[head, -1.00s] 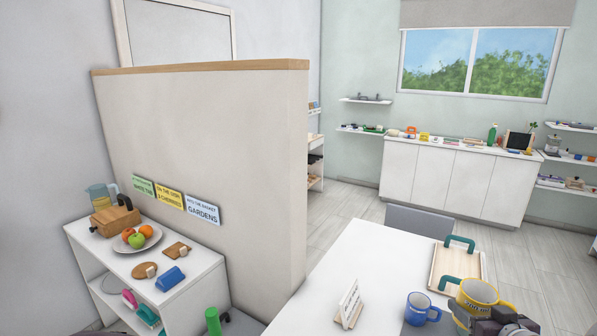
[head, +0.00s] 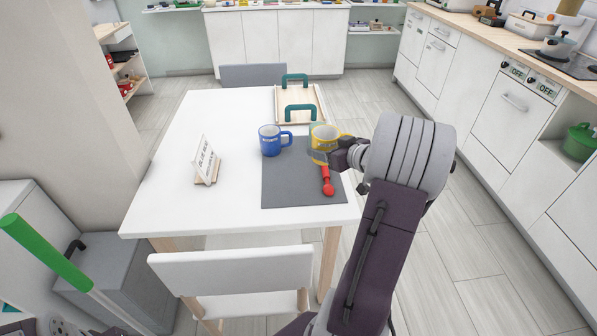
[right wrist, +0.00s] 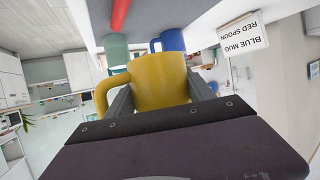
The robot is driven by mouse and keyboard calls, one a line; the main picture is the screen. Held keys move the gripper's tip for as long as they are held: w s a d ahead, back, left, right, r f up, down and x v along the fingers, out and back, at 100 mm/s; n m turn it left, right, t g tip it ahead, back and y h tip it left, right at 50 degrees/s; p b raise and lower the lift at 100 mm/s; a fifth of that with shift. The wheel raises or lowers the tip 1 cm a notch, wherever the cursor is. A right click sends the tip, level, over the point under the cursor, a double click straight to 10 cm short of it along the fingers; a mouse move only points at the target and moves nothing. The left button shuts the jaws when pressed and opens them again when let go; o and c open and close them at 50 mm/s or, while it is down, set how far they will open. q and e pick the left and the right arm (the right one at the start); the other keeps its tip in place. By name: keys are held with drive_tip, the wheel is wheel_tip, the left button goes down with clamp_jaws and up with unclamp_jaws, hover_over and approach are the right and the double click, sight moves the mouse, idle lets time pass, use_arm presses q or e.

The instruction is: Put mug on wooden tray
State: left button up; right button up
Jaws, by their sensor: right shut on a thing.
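A yellow mug (head: 322,134) is at the right edge of a grey mat on the white table. My right gripper (head: 341,157) is beside it, and in the right wrist view the fingers are shut on the yellow mug (right wrist: 160,82). I cannot tell whether it is lifted. A blue mug (head: 270,141) stands upright to its left and also shows in the right wrist view (right wrist: 172,41). The wooden tray (head: 290,104), with two teal handles, lies empty behind the mugs. My left gripper is not in view.
A red spoon (head: 327,181) is in front of the yellow mug over the grey mat (head: 285,186). A sign reading "blue mug, red spoon" (head: 206,160) stands at left. A white chair (head: 235,278) is at the near side.

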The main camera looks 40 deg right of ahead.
drive_tip(key=b, duration=0.6)
hover_over(292, 172)
wheel_tip(292, 172, down, 7)
drive_tip(key=shift+r, duration=0.1)
drive_tip(key=shift+w+p, duration=0.1)
drive_tip(key=shift+p, duration=0.2)
wheel_tip(292, 172, down, 4)
drive_tip(key=b, duration=0.3)
drive_tip(key=o, duration=1.7)
drive_tip(key=shift+f, duration=0.2)
drive_tip(key=shift+r, duration=0.15)
